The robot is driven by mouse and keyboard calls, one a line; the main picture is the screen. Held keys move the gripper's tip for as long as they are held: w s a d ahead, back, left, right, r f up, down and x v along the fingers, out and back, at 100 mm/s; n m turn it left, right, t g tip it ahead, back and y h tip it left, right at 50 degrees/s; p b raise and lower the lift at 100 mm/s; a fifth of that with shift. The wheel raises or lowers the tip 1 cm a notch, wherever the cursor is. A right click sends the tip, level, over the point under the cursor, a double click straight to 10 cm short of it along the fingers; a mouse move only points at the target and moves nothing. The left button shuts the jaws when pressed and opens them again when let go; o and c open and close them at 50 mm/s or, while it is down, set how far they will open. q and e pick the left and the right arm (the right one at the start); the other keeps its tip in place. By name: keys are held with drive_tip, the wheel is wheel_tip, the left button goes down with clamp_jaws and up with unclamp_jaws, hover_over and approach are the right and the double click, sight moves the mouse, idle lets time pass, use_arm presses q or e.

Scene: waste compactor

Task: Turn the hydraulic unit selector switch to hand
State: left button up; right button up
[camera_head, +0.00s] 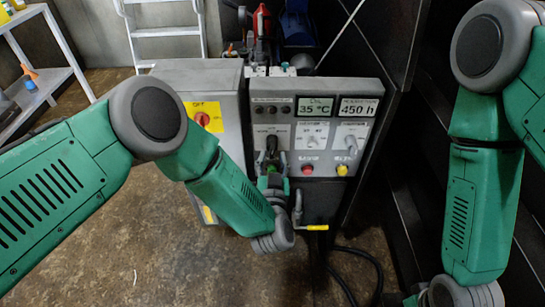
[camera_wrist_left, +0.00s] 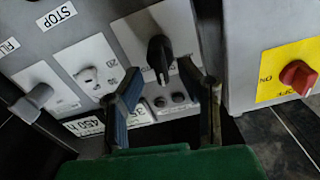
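The hydraulic unit selector switch appears to be the black knob (camera_head: 271,143) on the left part of the grey control panel. In the left wrist view the black knob (camera_wrist_left: 159,50) sits on a white label plate, its handle roughly along the picture's vertical; the label text is too small to read. My left gripper (camera_head: 271,170) is just below and in front of the knob. In the left wrist view its fingers (camera_wrist_left: 158,76) are spread, one to each side of the knob's lower end, with nothing visibly gripped. My right gripper is out of view; only my right arm shows.
The panel (camera_head: 370,100) also carries displays, a white selector (camera_head: 312,140), a grey knob (camera_head: 349,142), a red button (camera_head: 307,170) and a yellow button (camera_head: 342,170). A red switch on yellow (camera_head: 203,119) is to the left. A yellow-handled valve (camera_head: 317,228) is below.

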use_arm(q)
drive_tip(key=shift+w, duration=0.75)
clamp_jaws()
drive_tip(key=n, duration=0.4)
drive_tip(key=shift+n, duration=0.4)
drive_tip(key=n, duration=0.5)
drive_tip(key=shift+s+a+f, duration=0.1)
drive_tip(key=shift+a, duration=0.05)
drive_tip(key=shift+n, duration=0.4)
